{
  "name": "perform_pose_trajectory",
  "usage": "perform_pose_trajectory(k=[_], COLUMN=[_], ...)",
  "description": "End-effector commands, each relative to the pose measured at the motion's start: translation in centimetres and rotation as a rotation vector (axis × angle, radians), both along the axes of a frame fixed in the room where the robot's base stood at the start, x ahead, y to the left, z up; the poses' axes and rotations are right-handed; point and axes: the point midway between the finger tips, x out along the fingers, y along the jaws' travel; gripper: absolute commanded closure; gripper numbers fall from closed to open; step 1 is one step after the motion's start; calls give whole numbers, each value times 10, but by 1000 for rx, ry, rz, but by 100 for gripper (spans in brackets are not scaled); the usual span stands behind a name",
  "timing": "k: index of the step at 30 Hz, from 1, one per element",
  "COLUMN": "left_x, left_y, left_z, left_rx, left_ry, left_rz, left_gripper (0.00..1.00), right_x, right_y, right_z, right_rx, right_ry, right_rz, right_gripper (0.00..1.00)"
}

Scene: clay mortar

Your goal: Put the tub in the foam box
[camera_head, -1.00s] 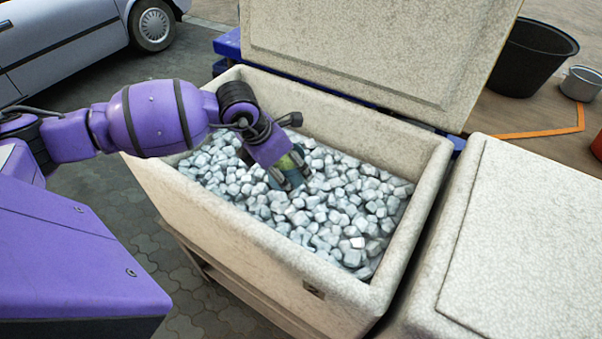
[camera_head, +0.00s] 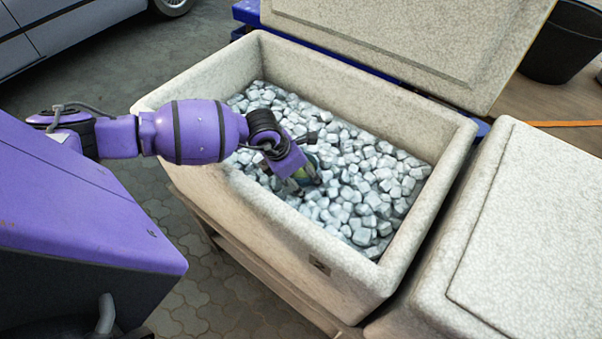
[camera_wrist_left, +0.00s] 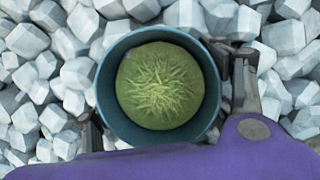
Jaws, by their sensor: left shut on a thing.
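The foam box (camera_head: 285,222) is open, with thick speckled pale walls, and is filled with ice-like grey-white cubes. My left gripper (camera_head: 308,176) reaches over the near left wall and down into it, close to the cubes. In the left wrist view the tub (camera_wrist_left: 102,98) is a round blue-green container with a rough green mass inside. The gripper's fingers (camera_wrist_left: 165,100) stand on either side of the tub and are shut on it. Cubes surround the tub in that view; whether its base touches them is hidden. My right gripper is not in view.
The box's raised lid (camera_head: 400,40) stands behind it. A second closed foam box (camera_head: 530,230) stands close on the right. A black bucket (camera_head: 565,45) is at the back right. A car (camera_head: 70,35) is at the upper left. Cubes right of the gripper lie clear.

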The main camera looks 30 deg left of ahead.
Motion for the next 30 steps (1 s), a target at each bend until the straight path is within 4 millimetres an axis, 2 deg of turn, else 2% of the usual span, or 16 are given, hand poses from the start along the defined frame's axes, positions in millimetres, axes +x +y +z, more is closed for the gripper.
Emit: perform_pose_trajectory(k=[9,10,14,24,30], left_x=[1,0,1,1,-5], left_y=[0,0,0,0,4], left_z=[-2,-3,-2,-1,17], left_rx=[-1,-1,-1,0,0], left_ry=[-4,-2,-2,-2,-3], left_rz=[-1,-1,-1,-1,-1], left_gripper=[71,28,11,11,11], right_x=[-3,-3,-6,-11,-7], right_y=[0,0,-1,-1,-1], right_z=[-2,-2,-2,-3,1], right_rx=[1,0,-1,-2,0], right_ry=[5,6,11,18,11], right_rz=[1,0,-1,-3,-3], right_gripper=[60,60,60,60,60])
